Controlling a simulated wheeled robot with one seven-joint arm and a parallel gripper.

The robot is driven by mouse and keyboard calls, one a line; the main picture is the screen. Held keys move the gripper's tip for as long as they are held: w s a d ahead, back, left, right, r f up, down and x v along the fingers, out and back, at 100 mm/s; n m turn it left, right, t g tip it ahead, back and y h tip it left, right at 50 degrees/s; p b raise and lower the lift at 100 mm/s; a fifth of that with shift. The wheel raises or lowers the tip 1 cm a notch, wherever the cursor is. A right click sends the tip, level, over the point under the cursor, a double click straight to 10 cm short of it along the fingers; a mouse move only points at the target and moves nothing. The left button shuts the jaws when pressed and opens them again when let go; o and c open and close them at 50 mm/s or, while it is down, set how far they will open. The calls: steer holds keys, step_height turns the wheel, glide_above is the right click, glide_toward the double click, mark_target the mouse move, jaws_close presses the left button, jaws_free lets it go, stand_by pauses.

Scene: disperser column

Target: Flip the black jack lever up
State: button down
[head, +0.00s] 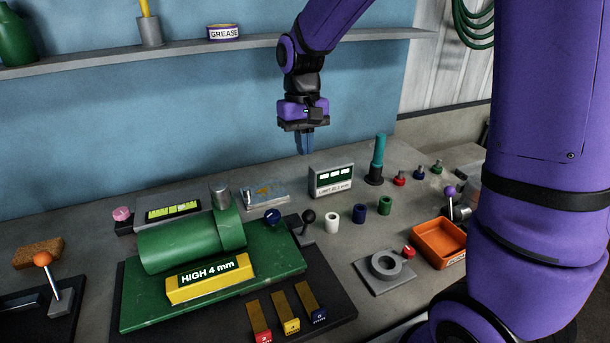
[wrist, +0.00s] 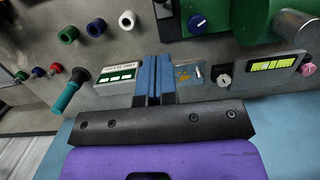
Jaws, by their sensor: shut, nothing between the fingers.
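The black jack lever (head: 308,217) has a black ball knob on a short stem and stands on the bench at the right end of the green machine. In the wrist view a dark part that seems to be the lever (wrist: 163,9) is partly cut off by the top edge. My gripper (head: 305,152) points down, behind and above the lever, and is clear of it. Its blue fingers (wrist: 154,66) are together with nothing between them.
A blue knob (head: 272,216) is left of the lever and a white cylinder (head: 331,223) right of it. A display box (head: 331,180) and a teal handle (head: 378,157) stand near my gripper. An orange tray (head: 439,242) is at right. The shelf (head: 180,49) runs behind.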

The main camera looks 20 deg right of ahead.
steer(key=w+a, duration=0.2)
steer(key=h, duration=0.1)
glide_toward(308, 211)
steer(key=w+f, duration=0.4)
steer(key=f, duration=0.1)
steer(key=shift+t, duration=0.3)
steer(key=s+f, duration=0.2)
steer(key=s, duration=0.1)
steer(key=shift+s+d+f, duration=0.1)
steer(key=shift+s+f, duration=0.1)
steer(key=shift+f, duration=0.1)
steer(key=shift+s+f, duration=0.1)
steer(key=shift+s, duration=0.05)
steer(key=shift+s+d+f, duration=0.1)
steer(key=shift+s+f, duration=0.15)
steer(key=shift+s, duration=0.7)
